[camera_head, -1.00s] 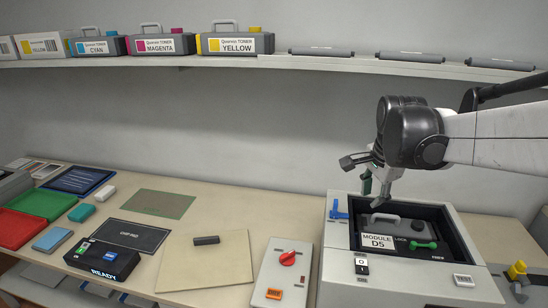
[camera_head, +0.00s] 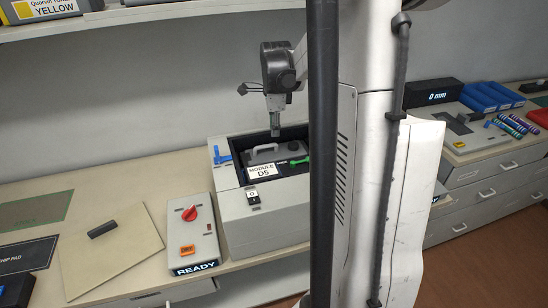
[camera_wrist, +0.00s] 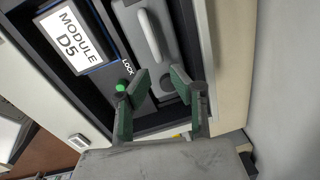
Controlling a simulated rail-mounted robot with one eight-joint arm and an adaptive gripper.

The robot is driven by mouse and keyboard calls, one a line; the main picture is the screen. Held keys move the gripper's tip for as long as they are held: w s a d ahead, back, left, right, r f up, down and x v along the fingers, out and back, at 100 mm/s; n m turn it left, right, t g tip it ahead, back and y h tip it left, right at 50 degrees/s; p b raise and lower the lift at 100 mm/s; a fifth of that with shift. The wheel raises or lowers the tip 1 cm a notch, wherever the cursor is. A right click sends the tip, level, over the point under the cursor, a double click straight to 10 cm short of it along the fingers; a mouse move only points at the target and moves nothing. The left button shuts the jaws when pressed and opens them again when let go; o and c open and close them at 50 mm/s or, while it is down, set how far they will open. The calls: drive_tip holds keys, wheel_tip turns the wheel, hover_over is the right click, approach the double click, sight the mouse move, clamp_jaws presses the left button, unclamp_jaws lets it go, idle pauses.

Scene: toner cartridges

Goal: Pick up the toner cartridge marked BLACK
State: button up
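No cartridge marked BLACK shows in the current views. Only a yellow-marked toner cartridge (camera_head: 40,10) shows, cut off at the top left of the head view on the shelf. My gripper (camera_head: 275,133) points down above the open module D5 bay in the head view. In the wrist view my gripper (camera_wrist: 156,82) has its two green-padded fingers apart, with nothing between them. Below it is a grey unit (camera_wrist: 155,40) with a handle, inside the bay. A green lock lever (camera_head: 300,161) is beside this unit.
The grey machine (camera_head: 235,208) holding the bay stands on the bench. A control box (camera_head: 190,235) with a red knob and a READY display is left of it. A beige mat (camera_head: 125,245) with a dark block lies further left. My own arm hides the bench's middle right.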

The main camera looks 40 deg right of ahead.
sight(275, 144)
drive_tip(key=shift+w+d+f+p, duration=0.1)
drive_tip(key=shift+f+p, duration=0.15)
drive_tip(key=shift+f, duration=1.15)
drive_tip(key=shift+s+d+f+p, duration=0.1)
drive_tip(key=shift+f+p, duration=0.15)
drive_tip(key=shift+f, duration=1.1)
drive_tip(key=shift+w+d+f+p, duration=0.1)
drive_tip(key=shift+f+p, duration=0.15)
drive_tip(key=shift+f, duration=1.15)
drive_tip(key=shift+c, duration=0.5)
clamp_jaws()
